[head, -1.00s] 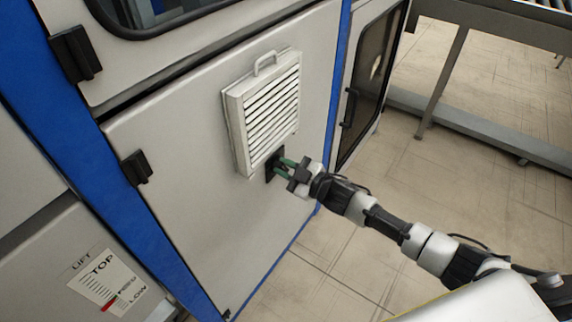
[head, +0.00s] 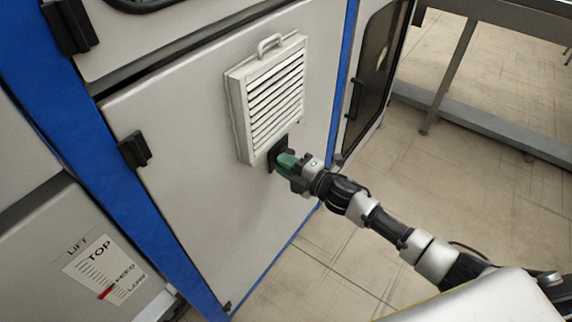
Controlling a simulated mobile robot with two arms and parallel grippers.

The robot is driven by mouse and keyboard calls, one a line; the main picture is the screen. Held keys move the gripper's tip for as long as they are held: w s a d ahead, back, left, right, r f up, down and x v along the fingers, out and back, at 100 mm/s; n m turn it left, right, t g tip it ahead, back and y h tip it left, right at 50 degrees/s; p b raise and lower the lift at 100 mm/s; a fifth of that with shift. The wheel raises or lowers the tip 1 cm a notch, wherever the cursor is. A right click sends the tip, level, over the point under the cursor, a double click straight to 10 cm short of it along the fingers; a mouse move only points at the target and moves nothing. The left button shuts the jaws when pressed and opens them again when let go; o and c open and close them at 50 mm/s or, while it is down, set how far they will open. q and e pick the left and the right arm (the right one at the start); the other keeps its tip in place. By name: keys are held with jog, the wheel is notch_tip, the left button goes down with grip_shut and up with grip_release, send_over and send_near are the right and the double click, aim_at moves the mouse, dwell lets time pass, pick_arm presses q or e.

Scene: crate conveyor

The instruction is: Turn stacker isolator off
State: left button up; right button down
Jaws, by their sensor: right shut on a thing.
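The stacker isolator (head: 275,152) is a small dark switch on the grey cabinet door, just below the louvred vent. My right gripper (head: 287,164) is at it, with green fingertips shut on its handle. The fingers and wrist hide the handle, so I cannot tell which position it points to. My left gripper is not in view.
The white louvred vent (head: 268,98) with a top handle juts out above the isolator. Blue frame posts (head: 150,235) edge the door. A lift gauge label (head: 103,270) is at lower left. Tiled floor (head: 470,190) lies open to the right, before a grey metal frame (head: 490,131).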

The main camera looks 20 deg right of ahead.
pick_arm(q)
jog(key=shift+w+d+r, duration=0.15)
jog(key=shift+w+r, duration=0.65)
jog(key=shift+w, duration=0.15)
pick_arm(e)
jog(key=shift+f+n, duration=0.25)
jog(key=shift+n, duration=0.65)
jog(key=c, duration=1)
grip_release()
jog(key=shift+s, duration=0.1)
jog(key=v, duration=1)
jog(key=shift+s+d, duration=0.25)
